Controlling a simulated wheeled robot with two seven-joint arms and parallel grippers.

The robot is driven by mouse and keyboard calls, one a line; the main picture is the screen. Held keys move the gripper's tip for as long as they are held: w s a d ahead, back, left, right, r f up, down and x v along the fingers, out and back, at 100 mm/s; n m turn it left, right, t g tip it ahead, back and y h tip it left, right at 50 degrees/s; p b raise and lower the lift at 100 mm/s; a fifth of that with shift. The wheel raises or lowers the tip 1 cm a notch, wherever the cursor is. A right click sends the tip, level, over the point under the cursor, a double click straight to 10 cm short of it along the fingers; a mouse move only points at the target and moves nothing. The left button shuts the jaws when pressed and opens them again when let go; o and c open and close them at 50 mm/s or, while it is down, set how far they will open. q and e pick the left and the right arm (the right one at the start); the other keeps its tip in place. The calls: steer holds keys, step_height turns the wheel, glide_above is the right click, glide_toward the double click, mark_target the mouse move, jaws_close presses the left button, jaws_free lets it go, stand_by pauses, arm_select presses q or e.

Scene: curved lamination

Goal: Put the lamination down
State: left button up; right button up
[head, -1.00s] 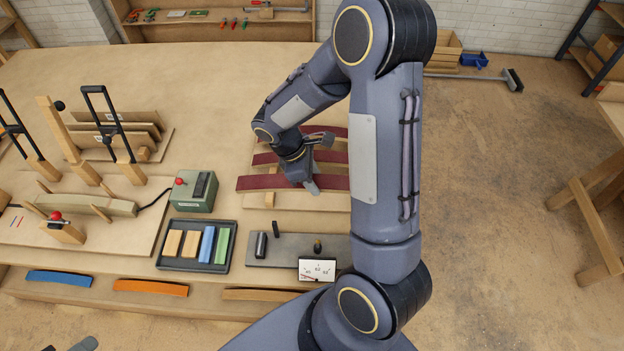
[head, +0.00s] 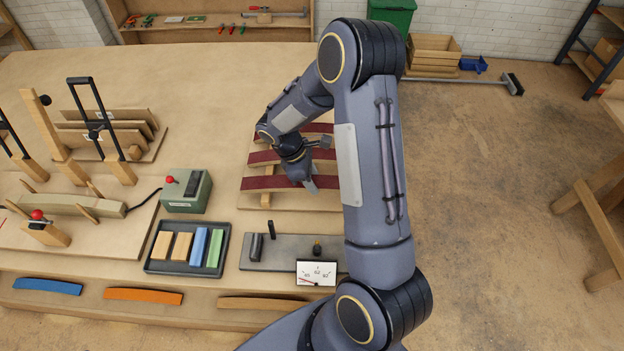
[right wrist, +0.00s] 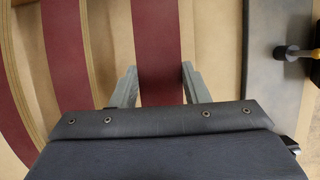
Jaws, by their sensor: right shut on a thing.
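A curved dark red lamination (head: 262,184) is the nearest of three on a pale wooden rack (head: 265,201). My right gripper (head: 305,185) is shut on it near its middle. In the right wrist view the lamination (right wrist: 157,35) runs between the two fingers (right wrist: 160,86), one on each side. It lies at rack level, roughly parallel to the others; I cannot tell whether it bears fully on the rack. Two more red laminations, a middle one (head: 262,158) and a far one (head: 318,127), lie behind it. My forearm hides the rack's right end. My left gripper is out of view.
In front of the rack are a grey plate (head: 258,254) with small parts, a gauge (head: 316,273) and a black tray (head: 187,267) of coloured blocks. A green box (head: 186,191) with a red button stands to the left. The table behind the rack is clear.

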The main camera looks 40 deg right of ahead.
steer(key=shift+f, duration=0.1)
steer(key=shift+f, duration=0.15)
steer(key=o, duration=1)
